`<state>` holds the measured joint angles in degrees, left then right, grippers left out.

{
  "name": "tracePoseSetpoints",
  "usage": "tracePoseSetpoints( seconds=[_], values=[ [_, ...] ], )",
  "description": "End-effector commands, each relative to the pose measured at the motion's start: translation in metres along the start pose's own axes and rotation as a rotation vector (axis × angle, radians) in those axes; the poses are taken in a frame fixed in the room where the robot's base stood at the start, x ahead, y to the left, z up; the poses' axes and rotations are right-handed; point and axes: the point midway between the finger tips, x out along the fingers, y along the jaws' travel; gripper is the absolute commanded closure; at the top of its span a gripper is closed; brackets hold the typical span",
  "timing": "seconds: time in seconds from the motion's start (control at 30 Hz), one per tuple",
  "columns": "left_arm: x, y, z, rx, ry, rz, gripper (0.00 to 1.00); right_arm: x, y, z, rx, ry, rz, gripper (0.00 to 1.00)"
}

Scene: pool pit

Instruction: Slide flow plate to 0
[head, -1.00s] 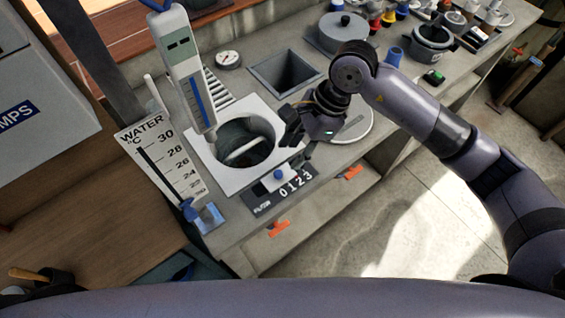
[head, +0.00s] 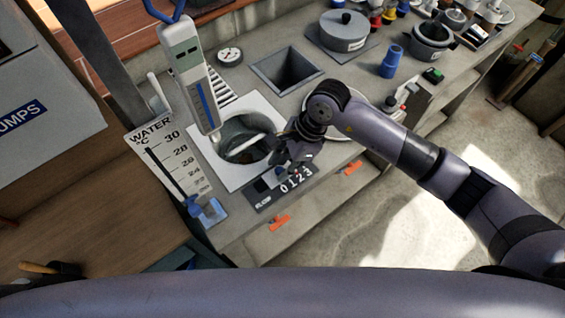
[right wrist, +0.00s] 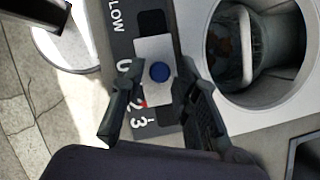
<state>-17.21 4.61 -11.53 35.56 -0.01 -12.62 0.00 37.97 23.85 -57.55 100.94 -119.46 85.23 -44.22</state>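The flow plate is a pale sliding plate with a round blue knob (right wrist: 159,72), lying on a dark strip marked FLOW and 0 to 3 (head: 262,200). In the right wrist view the plate lies beside the digits, and a small red mark shows near the 2; the 1 is hidden behind a finger. My right gripper (right wrist: 158,88) is open, with one finger on each side of the plate and knob; I cannot tell whether they touch. In the head view the right gripper (head: 284,168) is low over the strip and partly covers the plate. My left gripper is not in view.
A round opening in a white square frame (head: 241,181) is beside the strip. A water temperature scale (head: 178,160) and a tall grey meter (head: 190,75) stand left of it. Orange handles (head: 279,222) are on the counter's front.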

Motion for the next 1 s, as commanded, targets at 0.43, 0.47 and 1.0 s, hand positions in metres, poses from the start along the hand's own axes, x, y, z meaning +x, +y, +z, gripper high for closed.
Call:
tracePoseSetpoints(
  seconds=[0.43, 0.47, 1.0],
  values=[
    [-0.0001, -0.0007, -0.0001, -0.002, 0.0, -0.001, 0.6, -0.0005, -0.0003, -0.0001, 0.0, 0.0, -0.001, 1.0],
    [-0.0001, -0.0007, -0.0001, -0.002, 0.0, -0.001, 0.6, -0.0005, -0.0003, -0.0001, 0.0, 0.0, -0.001, 1.0],
    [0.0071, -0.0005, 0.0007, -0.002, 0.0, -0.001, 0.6, 0.0044, 0.0018, 0.006, -0.004, -0.001, -0.002, 1.0]
  ],
)
